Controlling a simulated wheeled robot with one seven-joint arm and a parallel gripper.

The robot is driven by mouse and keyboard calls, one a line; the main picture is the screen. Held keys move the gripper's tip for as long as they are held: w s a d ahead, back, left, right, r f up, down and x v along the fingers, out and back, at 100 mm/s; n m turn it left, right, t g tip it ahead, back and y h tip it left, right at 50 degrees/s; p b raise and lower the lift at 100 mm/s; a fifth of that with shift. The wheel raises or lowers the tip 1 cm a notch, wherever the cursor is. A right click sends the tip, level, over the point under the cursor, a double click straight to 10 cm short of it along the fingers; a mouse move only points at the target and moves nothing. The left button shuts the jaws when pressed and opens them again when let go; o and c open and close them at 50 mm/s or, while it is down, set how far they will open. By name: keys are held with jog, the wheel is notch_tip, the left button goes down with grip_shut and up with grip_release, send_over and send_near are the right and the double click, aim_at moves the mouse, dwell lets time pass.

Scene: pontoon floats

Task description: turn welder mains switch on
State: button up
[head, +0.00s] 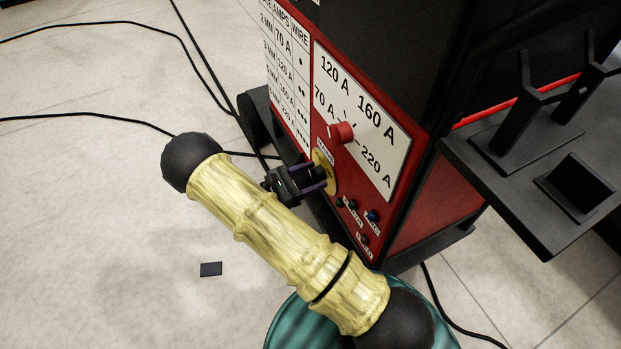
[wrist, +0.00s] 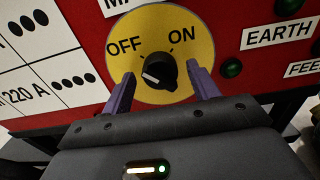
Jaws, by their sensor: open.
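The mains switch is a black knob (wrist: 161,70) on a round yellow plate (wrist: 182,18) marked OFF at left and ON at right. A white mark shows on the knob's lower left side; which label it points to is hard to tell. In the head view the yellow plate (head: 318,157) is on the red front of the welder (head: 400,215), partly hidden by my gripper (head: 318,177). In the wrist view my gripper (wrist: 162,80) is open, its purple fingers on either side of the knob, with gaps visible between them and it.
A red amperage knob (head: 341,132) sits just above the mains switch. Several small sockets (wrist: 231,67) lie beside and below it. A dark shelf with holders (head: 515,195) juts out at right. Cables (head: 140,122) cross the pale floor, which is mostly open at left.

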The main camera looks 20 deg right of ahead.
jog(key=c, duration=1)
jog(key=shift+r+m+p, duration=0.15)
jog(key=shift+m+p, duration=0.25)
jog(key=shift+p, duration=0.15)
jog(key=m+p, duration=0.8)
jog(key=m, duration=0.9)
jog(key=shift+p, duration=0.3)
